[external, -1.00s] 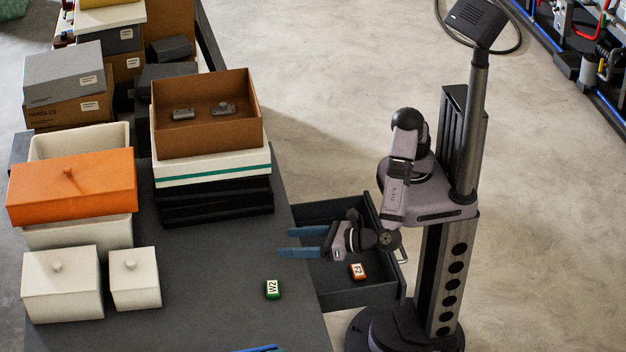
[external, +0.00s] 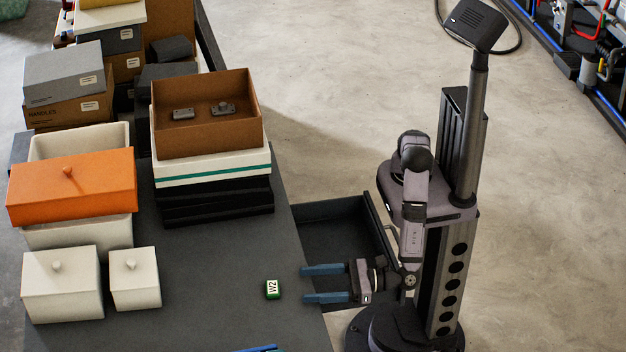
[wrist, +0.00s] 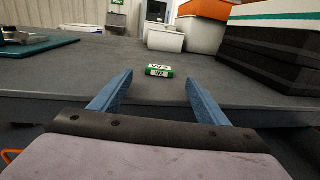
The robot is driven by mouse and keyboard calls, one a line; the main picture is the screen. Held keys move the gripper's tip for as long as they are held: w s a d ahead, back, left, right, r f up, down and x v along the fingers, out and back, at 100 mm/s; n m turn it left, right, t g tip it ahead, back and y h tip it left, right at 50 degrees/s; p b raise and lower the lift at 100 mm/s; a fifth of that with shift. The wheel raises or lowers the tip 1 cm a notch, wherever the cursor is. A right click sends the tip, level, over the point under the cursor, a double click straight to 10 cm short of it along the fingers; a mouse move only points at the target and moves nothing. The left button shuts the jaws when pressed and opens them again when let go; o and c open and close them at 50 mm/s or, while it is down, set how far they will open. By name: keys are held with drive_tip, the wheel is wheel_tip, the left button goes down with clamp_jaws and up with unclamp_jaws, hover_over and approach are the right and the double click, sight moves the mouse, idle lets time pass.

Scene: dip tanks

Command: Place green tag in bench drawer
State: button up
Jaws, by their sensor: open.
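The green tag (external: 272,289), marked W2, lies on the dark bench top near its right edge. In the wrist view the green tag (wrist: 159,71) lies ahead, between the lines of the two fingers and beyond their tips. My gripper (external: 306,284) is open and empty, its blue fingers pointing left at the bench edge, a short way right of the tag. The wrist view also shows my gripper (wrist: 158,78) with its fingers wide apart. The bench drawer (external: 340,212) is pulled out on the right side of the bench; my arm and gripper cover its near part.
A brown open box (external: 208,135) with two grey parts tops a stack on the bench. An orange box (external: 72,188) and white lidded boxes (external: 62,287) stand at the left. The bench top around the tag is clear.

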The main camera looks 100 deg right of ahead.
sight(285, 291)
drive_tip(key=shift+w+d+f, duration=0.1)
drive_tip(key=shift+w+f, duration=0.05)
drive_tip(key=shift+w, duration=0.5)
drive_tip(key=shift+w+d+f, duration=0.1)
drive_tip(key=shift+w+f, duration=0.05)
drive_tip(key=shift+w, duration=0.45)
drive_tip(key=shift+w+d+p, duration=0.15)
drive_tip(key=shift+w+p, duration=0.25)
drive_tip(key=shift+w, duration=0.85)
drive_tip(key=shift+w+d+p, duration=0.15)
drive_tip(key=shift+w+p, duration=0.2)
drive_tip(key=shift+w, duration=0.9)
drive_tip(key=c, duration=1.2)
drive_tip(key=shift+r, duration=0.1)
